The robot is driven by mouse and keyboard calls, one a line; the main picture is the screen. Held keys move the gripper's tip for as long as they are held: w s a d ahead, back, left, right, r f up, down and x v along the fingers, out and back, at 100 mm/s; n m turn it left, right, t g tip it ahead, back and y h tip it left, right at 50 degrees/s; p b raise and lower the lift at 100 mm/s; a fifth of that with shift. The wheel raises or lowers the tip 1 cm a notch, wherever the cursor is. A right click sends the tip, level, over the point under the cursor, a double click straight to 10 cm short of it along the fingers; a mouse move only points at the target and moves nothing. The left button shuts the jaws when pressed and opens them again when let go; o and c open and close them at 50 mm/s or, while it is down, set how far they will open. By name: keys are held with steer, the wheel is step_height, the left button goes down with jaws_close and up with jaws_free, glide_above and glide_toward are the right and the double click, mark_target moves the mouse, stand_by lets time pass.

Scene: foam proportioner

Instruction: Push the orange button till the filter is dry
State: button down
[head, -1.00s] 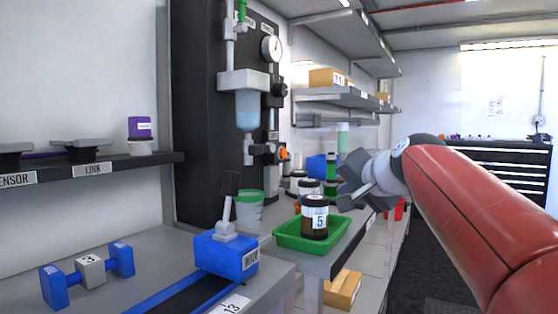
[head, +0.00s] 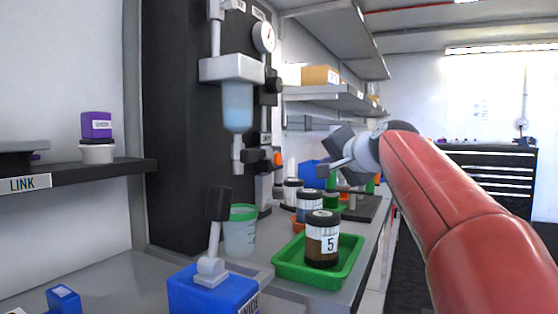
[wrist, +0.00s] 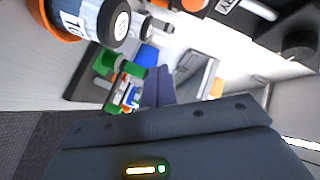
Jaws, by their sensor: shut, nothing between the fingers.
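The orange button (head: 278,158) shows at the right edge of the black panel in the head view. An orange round part at the top of the wrist view (wrist: 192,5) looks like the same button, partly cut off. The filter (head: 237,107) is a pale-blue bowl under a white head on the panel; whether it holds liquid is unclear. My gripper (head: 337,168) is to the right of the button and apart from it, over the bench. In the wrist view its dark fingers (wrist: 158,88) are together with nothing between them.
A cup with a green rim (head: 240,232) stands below the filter. A shelf (head: 330,95) hangs above the bench.

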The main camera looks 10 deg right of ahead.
mark_target(277, 159)
steer(key=w+a+p, duration=0.1)
steer(key=a, duration=0.1)
steer(key=w+a+p, duration=0.1)
steer(key=a, duration=0.1)
steer(key=w+a+p, duration=0.2)
steer(key=shift+r, duration=0.1)
steer(key=shift+w+a+p, duration=0.35)
steer(key=shift+a, duration=0.25)
steer(key=shift+w+a, duration=0.1)
stand_by(1.5)
steer(key=shift+w+a+p, duration=0.15)
steer(key=shift+a+p, duration=0.1)
steer(key=shift+p, duration=0.1)
steer(key=shift+w+a+p, duration=0.25)
steer(key=shift+a+p, duration=0.1)
stand_by(0.6)
steer(key=shift+d+f, duration=0.1)
steer(key=shift+f, duration=0.1)
steer(key=shift+s+d+r+b, duration=0.1)
steer(key=shift+s+d+b, duration=0.45)
steer(key=shift+b, duration=0.15)
